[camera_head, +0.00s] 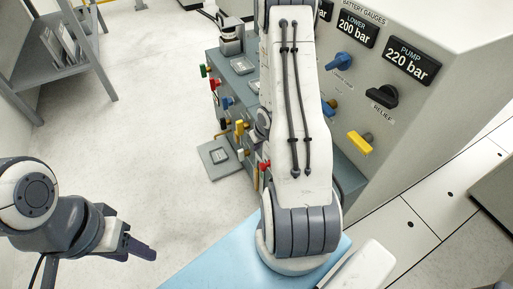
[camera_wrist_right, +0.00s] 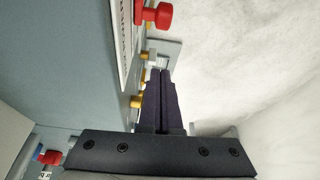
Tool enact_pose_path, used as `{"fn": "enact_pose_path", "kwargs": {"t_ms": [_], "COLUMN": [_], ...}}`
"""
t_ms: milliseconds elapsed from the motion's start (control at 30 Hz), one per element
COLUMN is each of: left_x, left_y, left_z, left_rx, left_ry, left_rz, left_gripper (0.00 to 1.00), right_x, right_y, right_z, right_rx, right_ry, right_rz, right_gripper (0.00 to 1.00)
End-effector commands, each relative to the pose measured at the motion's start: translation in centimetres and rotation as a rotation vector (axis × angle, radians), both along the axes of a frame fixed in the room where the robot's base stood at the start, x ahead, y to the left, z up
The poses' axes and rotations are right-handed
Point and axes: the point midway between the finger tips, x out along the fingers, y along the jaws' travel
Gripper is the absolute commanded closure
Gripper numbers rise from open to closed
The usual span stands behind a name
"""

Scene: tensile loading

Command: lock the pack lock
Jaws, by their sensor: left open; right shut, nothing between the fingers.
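I cannot tell which fitting is the pack lock, as no readable label names it. In the head view, several coloured levers and knobs, including a yellow lever (camera_head: 239,128), stick out from the front of the grey-blue bench (camera_head: 240,72). My right gripper (camera_wrist_right: 161,74) is shut and empty. In the right wrist view its fingertips are beside the bench face, close to brass-coloured fittings (camera_wrist_right: 137,101), with a red knob (camera_wrist_right: 155,15) beyond; contact is unclear. In the head view my arm hides the right gripper. My left gripper (camera_head: 141,249) is open and empty at lower left, away from the bench.
A tall panel carries gauges (camera_head: 411,61), a blue knob (camera_head: 341,61), a black relief knob (camera_head: 383,96) and a yellow handle (camera_head: 360,142). A grey plate (camera_head: 220,158) lies by the bench foot. A shelf (camera_head: 60,50) stands at upper left. The floor between is clear.

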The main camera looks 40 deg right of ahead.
Motion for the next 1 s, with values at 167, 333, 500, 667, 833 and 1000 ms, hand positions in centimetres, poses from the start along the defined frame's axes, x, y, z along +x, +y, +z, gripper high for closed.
{"fn": "enact_pose_path", "kwargs": {"t_ms": [167,333,500,667,833,1000], "left_x": [0.0,0.0,0.0,0.0,0.0,0.0], "left_y": [0.0,0.0,0.0,0.0,0.0,0.0], "left_z": [1.5,1.9,1.9,1.9,1.9,1.9], "left_rx": [0.000,0.000,0.000,0.000,0.000,0.000], "left_ry": [0.000,0.000,0.000,0.000,0.000,0.000], "left_rz": [0.000,0.000,0.000,0.000,0.000,0.000], "left_gripper": [0.50,0.50,0.50,0.50,0.50,0.50], "right_x": [-1.1,-1.6,-1.6,-1.6,-1.6,-1.4], "right_y": [0.2,0.3,0.3,0.3,0.3,0.5], "right_z": [3.2,4.2,4.3,4.3,4.3,4.5], "right_rx": [0.000,0.000,0.000,0.000,0.000,-0.004], "right_ry": [-0.001,0.000,0.001,0.000,0.001,0.003], "right_rz": [-0.001,0.000,0.000,0.000,0.000,0.008], "right_gripper": [1.00,1.00,1.00,1.00,1.00,1.00]}}
